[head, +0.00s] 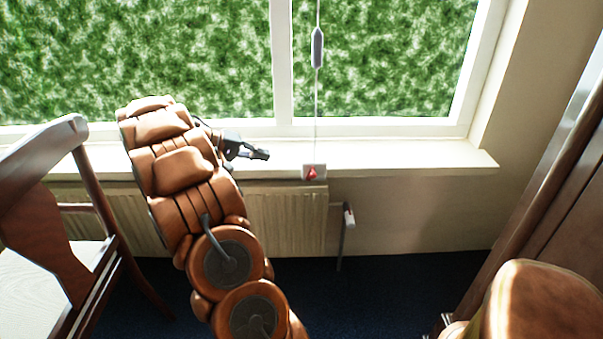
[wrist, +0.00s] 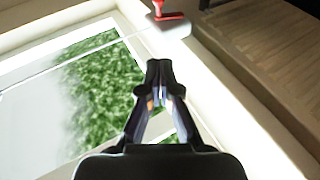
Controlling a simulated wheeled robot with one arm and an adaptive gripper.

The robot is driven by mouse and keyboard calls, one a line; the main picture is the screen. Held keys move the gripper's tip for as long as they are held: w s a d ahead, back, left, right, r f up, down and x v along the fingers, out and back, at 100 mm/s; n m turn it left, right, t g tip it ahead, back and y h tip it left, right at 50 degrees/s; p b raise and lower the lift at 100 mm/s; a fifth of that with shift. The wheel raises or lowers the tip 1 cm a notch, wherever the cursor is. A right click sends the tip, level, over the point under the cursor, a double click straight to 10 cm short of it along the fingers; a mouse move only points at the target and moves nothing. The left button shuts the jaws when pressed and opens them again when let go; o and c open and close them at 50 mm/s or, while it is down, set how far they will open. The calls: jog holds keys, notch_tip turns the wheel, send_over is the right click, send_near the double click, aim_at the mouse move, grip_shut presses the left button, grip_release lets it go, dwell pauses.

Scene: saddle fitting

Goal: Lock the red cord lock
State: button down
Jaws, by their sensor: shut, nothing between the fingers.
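The red cord lock (head: 311,174) is a small red piece on a pale block (head: 314,168) at the front edge of the window sill. In the wrist view the red piece (wrist: 166,16) shows at the top, on its pale block (wrist: 172,29), beyond the fingertips. A thin cord (head: 316,110) runs up from the block. My gripper (head: 262,154) is left of the lock, over the sill, apart from it. Its fingers (wrist: 158,68) are shut and empty. Whether the lock is latched is too small to tell.
A grey cord weight (head: 317,48) hangs before the window. The radiator (head: 285,222) is under the sill (head: 420,156). A chair (head: 75,215) stands at left, and a brown wooden piece (head: 550,200) at right. The sill right of the lock is clear.

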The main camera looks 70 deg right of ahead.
jog(key=b, duration=0.2)
send_near(312, 172)
jog(key=shift+x, duration=3.15)
